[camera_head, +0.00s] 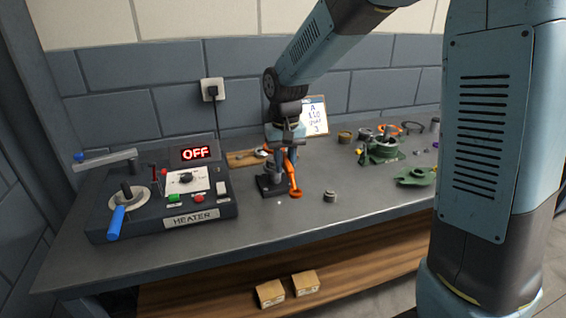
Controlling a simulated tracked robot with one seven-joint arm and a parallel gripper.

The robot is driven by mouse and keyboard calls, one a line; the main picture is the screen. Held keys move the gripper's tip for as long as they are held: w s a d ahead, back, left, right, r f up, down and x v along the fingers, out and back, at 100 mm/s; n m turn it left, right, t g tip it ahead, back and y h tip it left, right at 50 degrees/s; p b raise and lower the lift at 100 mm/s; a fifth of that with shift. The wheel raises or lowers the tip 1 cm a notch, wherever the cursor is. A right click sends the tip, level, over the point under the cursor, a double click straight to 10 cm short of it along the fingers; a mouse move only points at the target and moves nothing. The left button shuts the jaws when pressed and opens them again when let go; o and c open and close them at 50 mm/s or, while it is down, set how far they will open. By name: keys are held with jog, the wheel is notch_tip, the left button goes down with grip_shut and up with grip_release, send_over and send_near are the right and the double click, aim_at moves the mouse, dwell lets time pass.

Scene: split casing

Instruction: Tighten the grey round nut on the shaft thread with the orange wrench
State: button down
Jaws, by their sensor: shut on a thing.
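My gripper (288,148) points down over the middle of the bench and is shut on the orange wrench (291,174). The wrench hangs roughly upright below the jaws, its lower end close to the bench top beside a black stand (268,187); I cannot tell whether it touches either. A small grey round part (329,196) sits on the bench to the right of the wrench, apart from it; I cannot tell whether it is the nut. A green casing half (383,151) stands farther right with grey parts in it. The shaft thread is too small to make out.
A heater (190,222) with an OFF display fills the bench's left end. Another green casing part (415,177), an orange ring (390,129) and a brass-coloured ring (345,136) lie to the right. A white notice board (314,116) stands behind. The front middle bench is clear.

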jog(key=w+d+f+n, duration=0.2)
jog(key=w+d+n, duration=0.1)
jog(key=d+n, duration=0.3)
jog(key=shift+w+d+f+n, duration=0.25)
jog(key=shift+w+d+n, duration=0.15)
jog(key=shift+d, duration=0.05)
dwell(0.5)
jog(key=shift+s, duration=0.2)
jog(key=shift+f, duration=1.1)
dwell(0.8)
jog(key=shift+s+a+m, duration=0.4)
jog(key=shift+s+m, duration=0.1)
jog(key=shift+s+a+m, duration=0.25)
jog(key=shift+m, duration=0.05)
